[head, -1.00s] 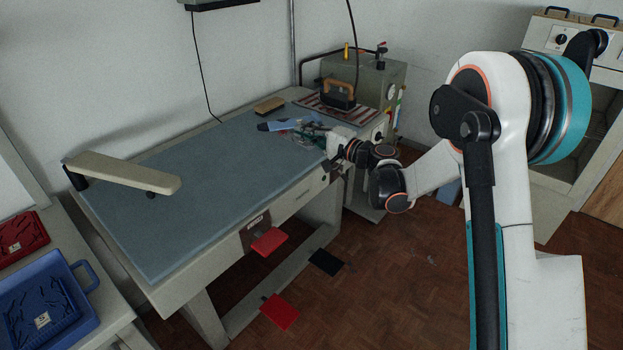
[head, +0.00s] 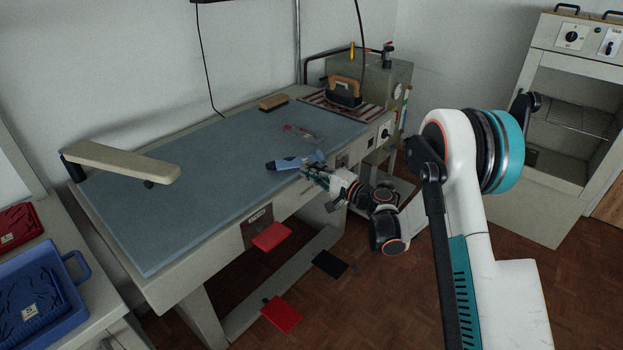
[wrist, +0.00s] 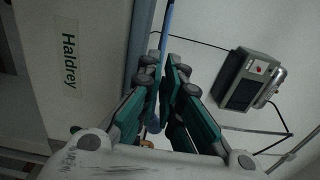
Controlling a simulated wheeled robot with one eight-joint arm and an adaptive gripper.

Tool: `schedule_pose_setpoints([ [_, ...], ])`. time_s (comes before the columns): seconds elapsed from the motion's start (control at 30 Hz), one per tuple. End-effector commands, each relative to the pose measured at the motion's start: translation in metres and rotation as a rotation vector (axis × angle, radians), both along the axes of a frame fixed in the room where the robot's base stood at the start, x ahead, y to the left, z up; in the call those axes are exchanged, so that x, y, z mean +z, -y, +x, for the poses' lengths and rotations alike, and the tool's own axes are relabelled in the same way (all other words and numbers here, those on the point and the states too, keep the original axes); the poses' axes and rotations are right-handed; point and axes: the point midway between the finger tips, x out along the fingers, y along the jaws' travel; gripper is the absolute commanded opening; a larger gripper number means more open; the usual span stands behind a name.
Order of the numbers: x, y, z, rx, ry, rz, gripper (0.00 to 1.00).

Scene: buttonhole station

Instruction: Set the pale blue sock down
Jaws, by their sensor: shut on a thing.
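The pale blue sock (head: 289,163), with a dark end to the left, is over the blue-grey table top (head: 190,185) near its front edge. My gripper (head: 314,172) is shut on the sock's right end, reaching in from the front. In the wrist view my gripper's green-lined fingers (wrist: 167,75) point away, with a thin blue strip of the sock (wrist: 167,22) beyond the tips. I cannot tell whether the sock touches the table.
A small red and clear item (head: 302,133) lies behind the sock. A brush (head: 272,102) and an iron (head: 344,92) on a striped mat (head: 372,112) are at the back. A padded arm board (head: 120,160) stands at the left. The table's middle is clear.

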Motion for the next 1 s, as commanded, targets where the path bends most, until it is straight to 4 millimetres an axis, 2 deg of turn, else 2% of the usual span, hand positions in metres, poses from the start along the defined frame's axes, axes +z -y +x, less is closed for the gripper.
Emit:
schedule_pose_setpoints([
  [0.03,-0.0116,0.0000,0.0004,0.000,0.000,0.000,0.00],
  [0.1,-0.0178,0.0001,0.0003,0.000,0.000,0.000,0.00],
  [0.47,-0.0199,0.0000,0.0003,0.000,0.000,0.000,0.00],
  [0.57,-0.0202,0.0000,0.0003,0.000,0.000,0.000,0.22],
  [0.6,-0.0201,0.0000,0.0003,0.000,0.000,0.000,0.26],
  [1.0,-0.0166,0.0009,-0.0003,0.000,0.000,0.000,0.26],
])
